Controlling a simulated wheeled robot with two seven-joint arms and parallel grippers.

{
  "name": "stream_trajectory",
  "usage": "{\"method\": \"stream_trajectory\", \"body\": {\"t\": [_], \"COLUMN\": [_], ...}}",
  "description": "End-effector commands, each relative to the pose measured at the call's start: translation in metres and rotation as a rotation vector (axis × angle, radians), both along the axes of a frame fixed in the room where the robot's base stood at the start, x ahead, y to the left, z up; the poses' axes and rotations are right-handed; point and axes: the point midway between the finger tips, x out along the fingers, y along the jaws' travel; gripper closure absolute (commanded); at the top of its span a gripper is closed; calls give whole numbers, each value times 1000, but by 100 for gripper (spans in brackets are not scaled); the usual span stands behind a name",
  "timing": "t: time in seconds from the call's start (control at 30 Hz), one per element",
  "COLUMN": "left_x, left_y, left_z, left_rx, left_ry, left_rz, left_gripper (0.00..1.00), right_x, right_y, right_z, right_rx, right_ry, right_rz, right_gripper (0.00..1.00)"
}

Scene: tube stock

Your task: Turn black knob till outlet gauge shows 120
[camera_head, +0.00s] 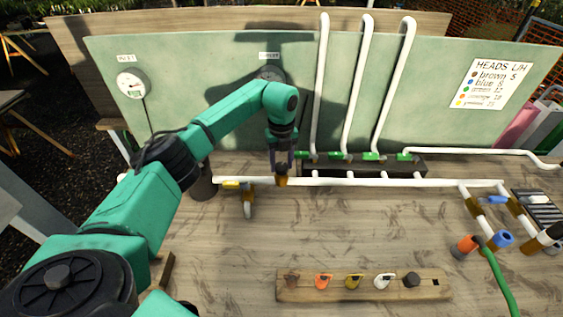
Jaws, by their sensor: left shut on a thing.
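My left gripper (281,160) points down over the brass fitting (281,181) on the white pipe. It is shut on what appears to be the black knob on top of that fitting; the fingers hide most of the knob. The outlet gauge (270,73) on the green board sits behind my left arm, which covers its lower part, and its needle cannot be read. The other gauge (131,84), at the board's left, is in full view with a white face. My right gripper is not in view.
White pipes with several green-handled valves (370,156) rise right of my gripper. A yellow-handled valve (233,184) is close on its left. A wooden rack (335,293) of coloured heads lies in front. A sign (492,83) lists heads. The table's middle is clear.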

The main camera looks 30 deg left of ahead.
Motion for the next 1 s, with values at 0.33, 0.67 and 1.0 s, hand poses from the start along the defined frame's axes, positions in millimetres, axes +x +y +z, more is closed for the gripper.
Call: {"method": "stream_trajectory", "body": {"t": [0.33, 0.67, 1.0], "left_x": [2, 2, 1], "left_y": [1, 1, 0], "left_z": [3, 3, 2], "left_rx": [0, 0, 0], "left_ry": [-8, -8, -4], "left_rz": [42, 40, 39], "left_gripper": [100, 19, 19], "right_x": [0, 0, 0], "right_y": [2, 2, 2], "right_z": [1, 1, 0], "right_rx": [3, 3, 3], "right_ry": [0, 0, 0], "right_rz": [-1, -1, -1], "right_gripper": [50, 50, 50]}}
